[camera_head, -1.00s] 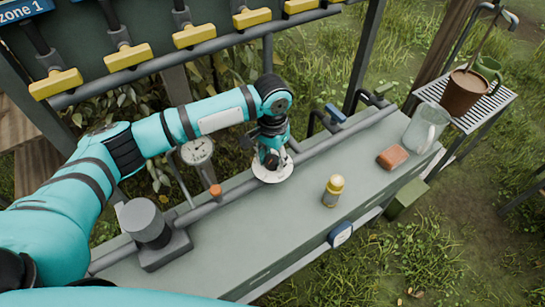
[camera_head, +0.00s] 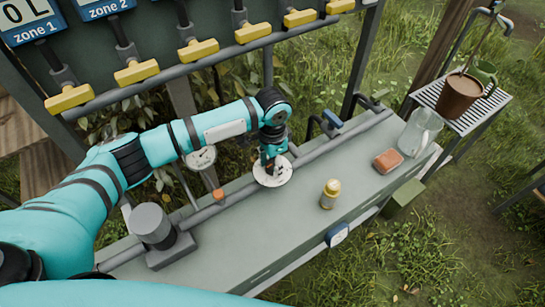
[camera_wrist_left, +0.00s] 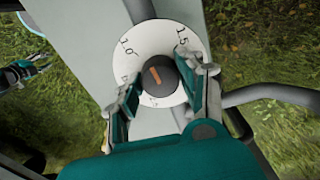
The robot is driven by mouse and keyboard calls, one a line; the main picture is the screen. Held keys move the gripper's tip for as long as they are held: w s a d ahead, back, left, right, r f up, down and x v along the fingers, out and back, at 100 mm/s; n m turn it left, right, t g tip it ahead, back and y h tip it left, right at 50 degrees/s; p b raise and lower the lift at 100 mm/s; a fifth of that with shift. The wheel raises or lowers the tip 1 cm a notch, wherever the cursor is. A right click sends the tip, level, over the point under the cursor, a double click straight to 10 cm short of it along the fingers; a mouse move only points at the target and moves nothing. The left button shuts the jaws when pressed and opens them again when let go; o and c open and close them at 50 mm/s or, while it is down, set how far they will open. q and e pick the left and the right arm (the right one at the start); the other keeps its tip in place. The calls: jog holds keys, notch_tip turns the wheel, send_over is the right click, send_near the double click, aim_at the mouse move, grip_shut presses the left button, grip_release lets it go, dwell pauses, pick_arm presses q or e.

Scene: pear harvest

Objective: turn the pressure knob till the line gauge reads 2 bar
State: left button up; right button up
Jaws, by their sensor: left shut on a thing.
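The pressure knob (camera_wrist_left: 165,77) is dark with an orange pointer line. It sits on a round white dial (camera_wrist_left: 145,45) with printed numbers, including 1.5. The dial also shows in the head view (camera_head: 282,176), on the grey bench. My left gripper (camera_head: 269,166) points down over it; in the left wrist view its fingers (camera_wrist_left: 167,95) are shut on the knob from both sides. The round white line gauge (camera_head: 201,158) stands left of the dial behind the pipe; its reading is too small to tell. Another gripper, my right one (camera_wrist_left: 28,72), shows small at the left edge of the wrist view.
A grey pipe (camera_head: 330,143) runs along the bench (camera_head: 240,235). A grey cylinder (camera_head: 152,224) stands at left, and a small orange cap (camera_head: 218,194) on the pipe. A yellow-capped bottle (camera_head: 330,194), a reddish block (camera_head: 388,161) and a clear jug (camera_head: 420,130) stand right. Yellow valve handles (camera_head: 198,49) hang behind.

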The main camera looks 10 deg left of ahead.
pick_arm(q)
jog(key=m+p, duration=0.1)
jog(key=m, duration=0.1)
jog(key=shift+r+m+p, duration=0.25)
jog(key=shift+m+p, duration=0.15)
jog(key=m+p, duration=0.1)
jog(key=m, duration=0.1)
jog(key=shift+m, duration=0.4)
jog(key=m+p, duration=0.1)
jog(key=m, duration=0.1)
jog(key=shift+f+m, duration=0.1)
jog(key=shift+m, duration=0.2)
jog(key=m, duration=0.3)
jog(key=shift+m+p, duration=0.3)
jog(key=shift+p, duration=0.1)
jog(key=m, duration=0.3)
jog(key=shift+w+m, duration=0.1)
jog(key=shift+m, duration=0.2)
jog(key=m, duration=0.3)
jog(key=shift+m, duration=0.4)
jog(key=m, duration=0.3)
jog(key=shift+f, duration=0.1)
jog(key=shift+m+b, duration=0.5)
jog(key=shift+m, duration=1.6)
